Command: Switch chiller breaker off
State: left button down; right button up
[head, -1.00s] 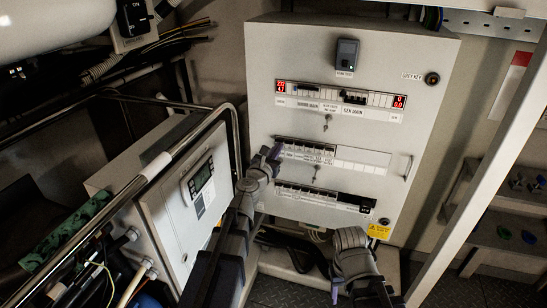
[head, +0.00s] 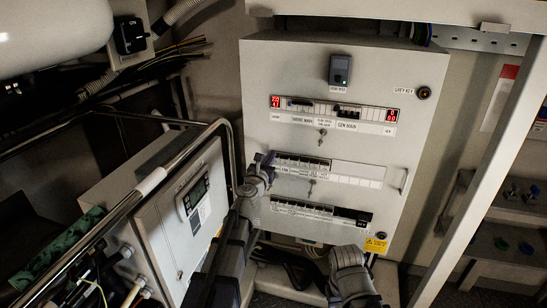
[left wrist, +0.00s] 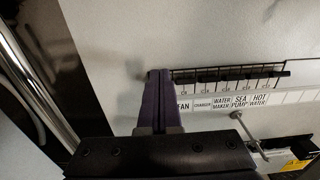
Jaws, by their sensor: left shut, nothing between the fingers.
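The grey electrical panel (head: 345,75) carries a middle row of black breakers (head: 303,162). The row also shows in the left wrist view (left wrist: 228,74), above labels including FAN, WATER MAKER, SEA PUMP and HOT WATER. The label beside FAN is too small to read surely, so I cannot tell which breaker is the chiller's. My left gripper (head: 267,158) is at the left end of this row; its purple fingers (left wrist: 158,74) are shut and empty. They overlap the row's left end in the wrist view, hiding that part; contact cannot be told. My right gripper's fingers do not show.
A lower breaker row (head: 310,210) and an upper row with red displays (head: 335,112) are on the same panel. A key (left wrist: 240,125) sticks out below the middle row. A metal rail (head: 190,150) and a cabinet with a screen (head: 180,215) stand at left.

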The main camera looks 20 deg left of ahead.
pick_arm(q)
jog(key=shift+w, duration=1)
jog(key=shift+s+f+b, duration=0.1)
jog(key=shift+f+b, duration=0.55)
jog(key=shift+b, duration=0.05)
jog(key=shift+f+b, duration=0.55)
jog(key=shift+f, duration=0.05)
jog(key=shift+s+r, duration=0.1)
jog(key=s, duration=0.5)
jog(key=shift+s+a+r+p, duration=0.1)
jog(key=shift+s+r+p, duration=0.1)
jog(key=shift+s+p, duration=0.15)
